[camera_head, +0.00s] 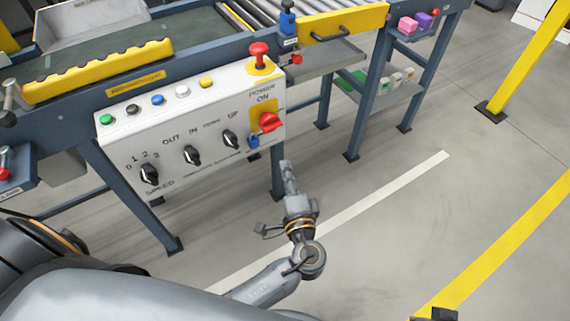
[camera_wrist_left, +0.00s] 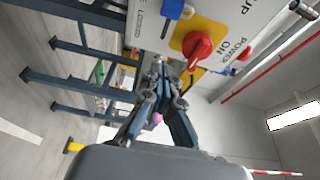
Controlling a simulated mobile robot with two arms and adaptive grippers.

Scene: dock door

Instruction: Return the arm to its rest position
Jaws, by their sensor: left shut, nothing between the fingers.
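My left arm comes in from the lower left in the head view. My left gripper (camera_head: 289,175) points up the picture, shut and empty, in front of the conveyor's control panel (camera_head: 180,125). It appears just below the panel's lower right corner, near a blue table leg. In the left wrist view the shut fingers (camera_wrist_left: 162,75) point toward the red rotary power switch (camera_wrist_left: 199,53) on its yellow plate, with a visible gap. The same red switch (camera_head: 268,122) shows in the head view.
The conveyor frame (camera_head: 60,104) fills the upper left, with a red mushroom button (camera_head: 259,52) on top of the panel. A shelf (camera_head: 390,91) with small items stands behind. A yellow post (camera_head: 525,60) stands at right. The floor right of my arm is clear.

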